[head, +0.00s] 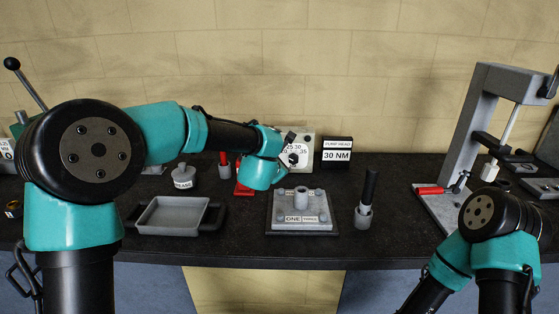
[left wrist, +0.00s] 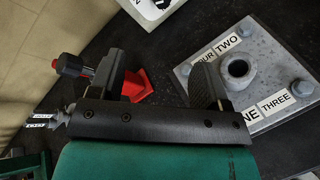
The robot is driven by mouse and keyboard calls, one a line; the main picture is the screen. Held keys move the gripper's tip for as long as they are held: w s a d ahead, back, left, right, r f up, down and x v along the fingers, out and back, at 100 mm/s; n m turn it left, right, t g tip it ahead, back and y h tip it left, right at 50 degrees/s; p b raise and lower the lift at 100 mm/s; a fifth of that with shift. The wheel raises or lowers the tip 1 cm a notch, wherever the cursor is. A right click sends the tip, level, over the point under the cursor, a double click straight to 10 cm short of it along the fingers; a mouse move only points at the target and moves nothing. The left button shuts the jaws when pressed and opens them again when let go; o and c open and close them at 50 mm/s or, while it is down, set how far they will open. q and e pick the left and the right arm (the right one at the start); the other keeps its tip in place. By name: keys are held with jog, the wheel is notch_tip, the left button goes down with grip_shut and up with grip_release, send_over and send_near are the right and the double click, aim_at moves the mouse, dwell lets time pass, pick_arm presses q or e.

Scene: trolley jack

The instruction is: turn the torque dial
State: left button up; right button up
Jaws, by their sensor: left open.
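The torque dial (head: 305,148) is a pale box with a numbered face at the back of the bench; 25, 30 and 35 can be read. My left gripper (head: 288,142) is open in front of its left side and hides part of the face. In the left wrist view its fingers (left wrist: 162,78) are apart with nothing held between them. A corner of a pale box (left wrist: 152,8) shows at the top edge there, beyond the fingers. I cannot tell whether a finger touches the dial. My right arm is at lower right in the head view; its gripper is out of sight.
A black sign (head: 337,155) reading "PUMP HEAD 30 NM" stands right of the dial. A numbered grey plate (head: 302,224) with a central boss lies in front. A red part (head: 244,188), a grey tray (head: 172,229) and a grey press frame (head: 464,130) stand around.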

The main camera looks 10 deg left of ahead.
aim_at(294, 159)
pick_arm(q)
jog(key=w+d+f+n+y, duration=0.3)
jog(key=w+d+f+n, duration=0.1)
jog(key=n, duration=0.7)
jog(key=w+d, duration=0.1)
jog(key=w, duration=0.1)
jog(key=shift+w+d+f+y, duration=0.15)
jog(key=shift+w+f+y, duration=0.05)
jog(key=shift+w+y, duration=0.2)
jog(key=shift+w, duration=0.1)
jog(key=x, duration=1.7)
jog(key=shift+w+f, duration=0.1)
jog(key=shift+c, duration=0.2)
jog(key=c, duration=0.9)
